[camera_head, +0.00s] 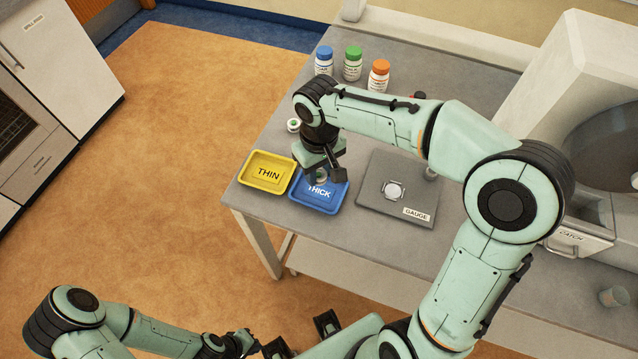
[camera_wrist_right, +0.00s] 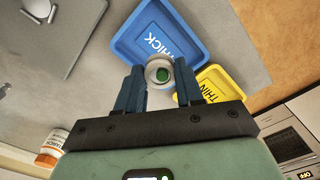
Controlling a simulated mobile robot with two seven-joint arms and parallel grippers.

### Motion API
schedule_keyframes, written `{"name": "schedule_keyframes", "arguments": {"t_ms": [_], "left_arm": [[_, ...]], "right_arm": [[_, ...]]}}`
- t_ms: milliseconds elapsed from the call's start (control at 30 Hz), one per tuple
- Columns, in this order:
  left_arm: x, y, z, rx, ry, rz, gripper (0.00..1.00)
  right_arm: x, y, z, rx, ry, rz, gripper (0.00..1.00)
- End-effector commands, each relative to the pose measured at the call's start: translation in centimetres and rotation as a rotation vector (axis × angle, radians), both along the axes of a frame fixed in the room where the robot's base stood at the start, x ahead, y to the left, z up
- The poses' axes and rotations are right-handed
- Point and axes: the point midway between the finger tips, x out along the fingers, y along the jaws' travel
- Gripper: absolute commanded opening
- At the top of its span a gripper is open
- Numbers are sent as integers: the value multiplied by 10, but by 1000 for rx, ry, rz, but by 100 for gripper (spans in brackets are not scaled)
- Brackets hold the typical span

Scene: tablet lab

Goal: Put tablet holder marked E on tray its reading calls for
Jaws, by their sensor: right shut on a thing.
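My right gripper (camera_head: 325,172) is shut on a small round white tablet holder (camera_wrist_right: 159,70) with a green centre. In the right wrist view the holder sits between the two fingertips (camera_wrist_right: 158,88). No letter is readable on it. In the head view gripper and holder are over the blue tray marked THICK (camera_head: 329,206); I cannot tell whether the holder touches it. The yellow tray marked THIN (camera_head: 268,174) lies just left of the blue one. My left gripper (camera_head: 300,337) is low at the bottom edge, away from the table; its jaw state is unclear.
A grey gauge plate (camera_head: 368,200) with a silver disc lies right of the blue tray. Another small round holder (camera_head: 293,125) stands behind the yellow tray. Blue (camera_head: 324,62), green (camera_head: 353,65) and orange-capped (camera_head: 378,75) bottles stand at the back. A white machine (camera_head: 560,100) is at right.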

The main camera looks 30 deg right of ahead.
Motion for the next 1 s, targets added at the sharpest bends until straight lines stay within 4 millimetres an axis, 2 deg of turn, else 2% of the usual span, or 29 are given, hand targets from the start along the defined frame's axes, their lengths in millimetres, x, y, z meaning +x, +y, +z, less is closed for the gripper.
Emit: {"name": "schedule_keyframes", "arguments": {"t_ms": [167, 400, 867, 900, 967, 1000], "left_arm": [[-1, 0, -2, 0, 1, 0, 0], [-4, 0, -7, 0, 4, 0, 0], [-6, 0, -11, 0, 7, 0, 0], [-5, 0, -11, 0, 6, 0, 0], [-5, 0, -10, 0, 6, 0, 0], [-5, 0, -10, 0, 6, 0, 0]], "right_arm": [[0, 0, -16, 0, 1, -1, 3], [0, 0, -50, 1, 3, 0, 3], [0, 0, -58, 0, 0, 0, 3], [0, 0, -57, 0, 0, -1, 46], [0, 0, -57, 0, 0, -1, 62], [0, 0, -57, 0, 0, -1, 62]]}}
